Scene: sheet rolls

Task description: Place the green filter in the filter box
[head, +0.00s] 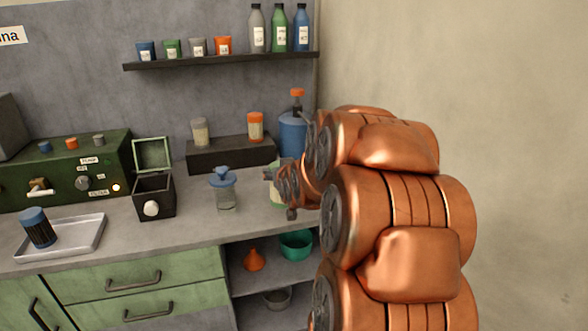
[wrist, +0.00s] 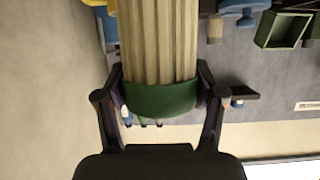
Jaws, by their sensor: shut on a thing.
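The green filter (wrist: 160,97), a pale pleated cylinder with a dark green band, is held between my gripper's fingers (wrist: 160,92) at the band. In the head view my gripper (head: 277,188) is above the right part of the counter, and the filter is mostly hidden behind it. A small dark box (head: 155,196) with a raised green-framed lid (head: 152,153) and a white front knob stands open on the counter, left of my gripper; I take it as the filter box. Its green frame also shows at the upper right of the wrist view (wrist: 262,32).
A jar with a blue lid (head: 223,192) stands between the box and my gripper. A green control unit (head: 60,180) is left of the box. A blue bottle (head: 292,135) stands behind my arm.

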